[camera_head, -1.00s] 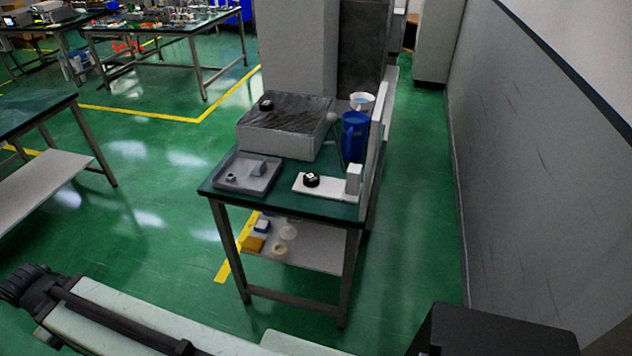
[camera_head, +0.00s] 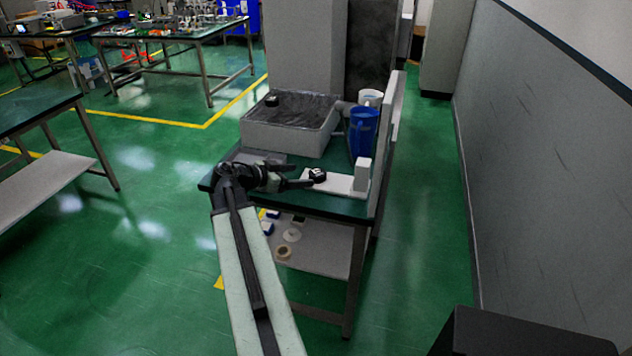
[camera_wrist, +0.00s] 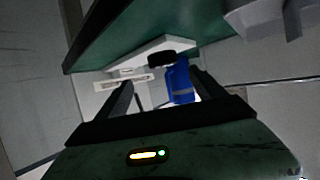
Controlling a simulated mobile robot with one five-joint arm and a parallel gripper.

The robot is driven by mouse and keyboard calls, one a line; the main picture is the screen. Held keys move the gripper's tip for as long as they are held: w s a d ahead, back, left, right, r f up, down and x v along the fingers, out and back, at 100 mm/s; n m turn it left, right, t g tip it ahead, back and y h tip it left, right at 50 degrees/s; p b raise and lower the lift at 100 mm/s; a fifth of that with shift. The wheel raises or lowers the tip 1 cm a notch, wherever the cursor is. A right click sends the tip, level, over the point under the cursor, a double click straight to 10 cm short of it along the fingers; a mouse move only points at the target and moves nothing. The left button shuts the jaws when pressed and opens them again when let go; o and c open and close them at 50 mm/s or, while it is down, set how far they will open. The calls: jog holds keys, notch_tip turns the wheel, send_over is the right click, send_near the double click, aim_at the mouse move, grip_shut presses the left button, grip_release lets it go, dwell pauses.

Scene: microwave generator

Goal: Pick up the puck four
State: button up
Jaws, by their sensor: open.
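A black puck (camera_head: 317,174) with a white mark on top sits on the left part of a white platform (camera_head: 342,184) on the green table; I cannot read a number on it. In the wrist view a dark puck (camera_wrist: 162,58) shows on the white platform, ahead of and between my fingers. My gripper (camera_head: 301,174) is open and empty, just left of the puck with its fingers pointing towards it. It also shows in the wrist view (camera_wrist: 160,78). Another black puck (camera_head: 271,100) lies on top of the grey box. My arm hides most of the tray area.
The large grey box (camera_head: 288,135) stands behind my gripper. A blue jug (camera_head: 363,133) and a white cup (camera_head: 370,97) stand behind the platform. A white upright block (camera_head: 362,174) rises at the platform's right end, beside a thin upright panel (camera_head: 386,135).

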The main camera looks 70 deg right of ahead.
aim_at(315, 173)
jog(key=b+x, duration=0.1)
jog(key=x, duration=0.1)
jog(key=b+x, duration=0.1)
jog(key=x, duration=0.2)
jog(key=b+x, duration=0.1)
jog(key=x, duration=0.1)
jog(key=shift+w+d+f, duration=0.1)
jog(key=shift+d+f, duration=0.2)
jog(key=shift+d, duration=0.15)
jog(key=shift+r, duration=0.1)
jog(key=c, duration=1.6)
